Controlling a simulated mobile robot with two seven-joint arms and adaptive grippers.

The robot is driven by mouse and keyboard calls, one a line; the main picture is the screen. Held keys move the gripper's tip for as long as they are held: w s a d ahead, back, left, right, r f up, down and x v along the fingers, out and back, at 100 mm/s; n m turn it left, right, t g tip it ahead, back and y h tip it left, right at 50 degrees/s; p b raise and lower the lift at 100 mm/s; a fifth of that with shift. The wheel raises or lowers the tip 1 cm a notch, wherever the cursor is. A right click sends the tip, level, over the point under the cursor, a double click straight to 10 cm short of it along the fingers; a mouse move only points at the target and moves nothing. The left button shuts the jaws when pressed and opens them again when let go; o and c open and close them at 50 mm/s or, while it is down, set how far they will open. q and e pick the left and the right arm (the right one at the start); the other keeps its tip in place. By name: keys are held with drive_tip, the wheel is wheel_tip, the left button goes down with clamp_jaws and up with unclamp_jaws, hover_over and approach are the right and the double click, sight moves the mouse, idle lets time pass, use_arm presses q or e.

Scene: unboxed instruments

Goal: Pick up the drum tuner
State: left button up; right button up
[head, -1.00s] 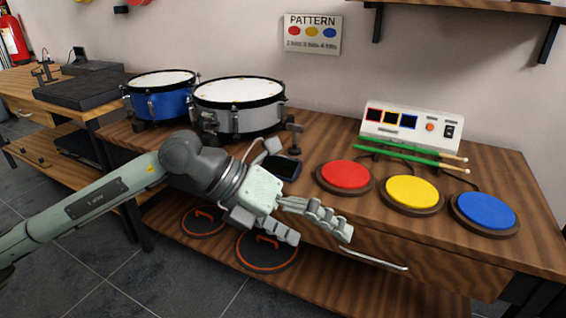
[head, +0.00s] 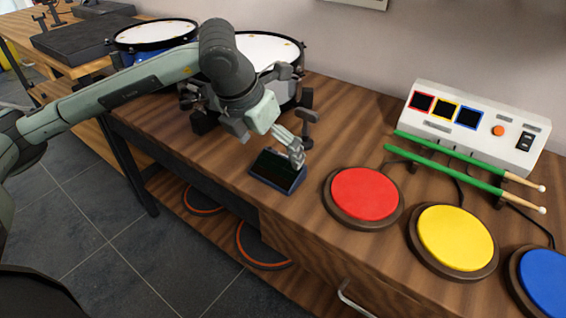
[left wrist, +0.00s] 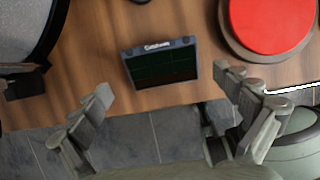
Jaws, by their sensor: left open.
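A small dark box with a screen, which looks like the drum tuner (head: 277,171), lies on the wooden table left of the red pad. In the left wrist view the tuner (left wrist: 160,62) shows its dark screen and a light label on its edge, ahead of and between my fingers. My left gripper (head: 291,150) is open and empty, above the tuner; in the head view its fingers hide part of the tuner's far right side. The left gripper (left wrist: 172,92) shows both fingers spread in the wrist view, apart from the tuner. My right gripper is not in view.
Red (head: 364,194) and yellow (head: 456,237) pads lie to the right, with green drumsticks (head: 445,164) beyond. The table's front edge is close to the tuner.

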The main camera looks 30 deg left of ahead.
sight(279, 164)
use_arm(q)
drive_tip(key=shift+w+f, duration=0.15)
drive_tip(key=shift+f, duration=0.4)
drive_tip(key=x, duration=0.5)
drive_tip(key=shift+d+p, duration=0.1)
drive_tip(key=shift+p, duration=0.25)
drive_tip(key=c, duration=0.9)
drive_tip(key=shift+w+r, duration=0.1)
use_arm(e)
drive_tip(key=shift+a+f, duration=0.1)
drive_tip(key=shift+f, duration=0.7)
use_arm(q)
drive_tip(key=shift+r, duration=0.1)
